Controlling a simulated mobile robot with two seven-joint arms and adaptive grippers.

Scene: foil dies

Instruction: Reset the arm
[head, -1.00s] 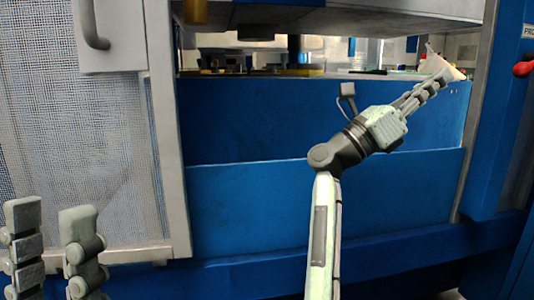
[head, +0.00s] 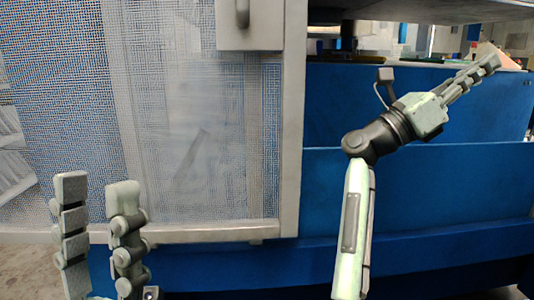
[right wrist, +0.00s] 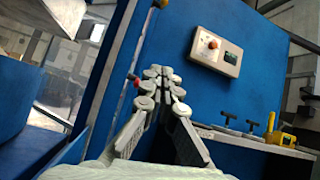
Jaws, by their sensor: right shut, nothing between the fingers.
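My left gripper (head: 96,186) stands upright at the lower left of the head view. Its two fingers are apart with nothing between them. My right gripper (head: 490,62) is at the upper right of the head view, pointing up and right in front of the blue press. In the right wrist view my right gripper (right wrist: 160,73) has its fingertips together and holds nothing. A pale pinkish thing shows behind its tips in the head view; I cannot tell what it is.
A grey-framed mesh door (head: 291,120) with a handle stands at the left of the blue press front (head: 450,185). The right wrist view shows a control box (right wrist: 216,52) on a blue wall and a ledge (right wrist: 260,142) with black T-handles and a yellow tool (right wrist: 280,138).

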